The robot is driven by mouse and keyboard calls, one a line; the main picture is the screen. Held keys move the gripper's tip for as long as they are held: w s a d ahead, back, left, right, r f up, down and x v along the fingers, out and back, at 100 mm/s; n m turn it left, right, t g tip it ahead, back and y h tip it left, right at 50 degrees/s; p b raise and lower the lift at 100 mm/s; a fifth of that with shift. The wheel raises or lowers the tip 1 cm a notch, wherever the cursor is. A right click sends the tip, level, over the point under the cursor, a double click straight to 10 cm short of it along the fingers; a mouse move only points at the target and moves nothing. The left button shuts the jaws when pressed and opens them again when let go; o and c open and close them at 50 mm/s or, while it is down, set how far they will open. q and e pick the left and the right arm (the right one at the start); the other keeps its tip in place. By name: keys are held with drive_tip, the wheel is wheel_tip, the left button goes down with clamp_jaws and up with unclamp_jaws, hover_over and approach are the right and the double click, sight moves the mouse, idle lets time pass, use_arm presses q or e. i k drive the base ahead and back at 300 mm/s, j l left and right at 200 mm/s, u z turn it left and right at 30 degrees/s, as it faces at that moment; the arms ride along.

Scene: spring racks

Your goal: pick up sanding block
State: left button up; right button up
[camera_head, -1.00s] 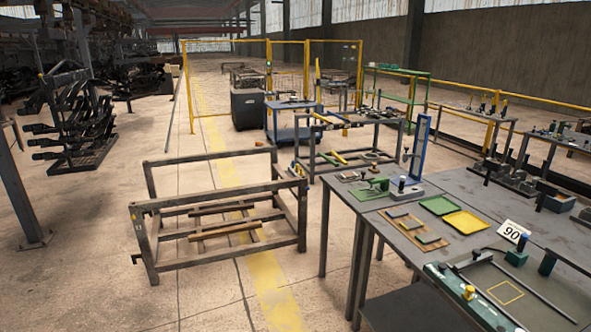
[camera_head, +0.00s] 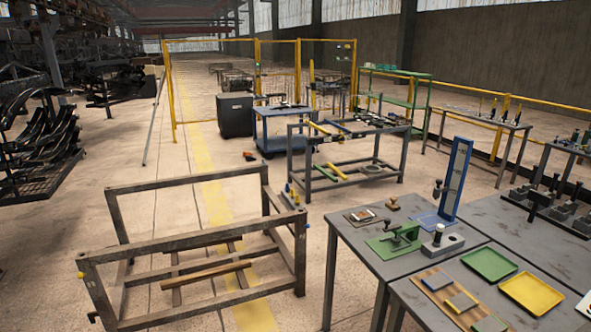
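I cannot tell for sure which item is the sanding block. A small brown block with a knob-like top (camera_head: 393,203) sits at the back of the grey work table (camera_head: 350,240). Next to it lies a dark flat piece with a light and orange top (camera_head: 360,215). Nearer, a wooden board (camera_head: 450,306) on a second table carries flat blocks: a blue-grey one (camera_head: 437,281), a grey one with a yellowish edge (camera_head: 462,301) and a green-grey one (camera_head: 489,324). Neither of my grippers is in view.
A green clamp (camera_head: 396,241), a blue upright stand (camera_head: 456,180), a green tray (camera_head: 489,265) and a yellow tray (camera_head: 533,296) occupy the tables. A metal frame rack (camera_head: 190,243) stands on the floor at left. Open floor lies between it and the table.

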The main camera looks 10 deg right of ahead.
sight(392, 205)
drive_tip(key=i+z, duration=0.1)
drive_tip(key=i, duration=0.7)
drive_tip(key=i+j, duration=0.15)
drive_tip(key=i, duration=0.65)
drive_tip(key=l+z, duration=0.05)
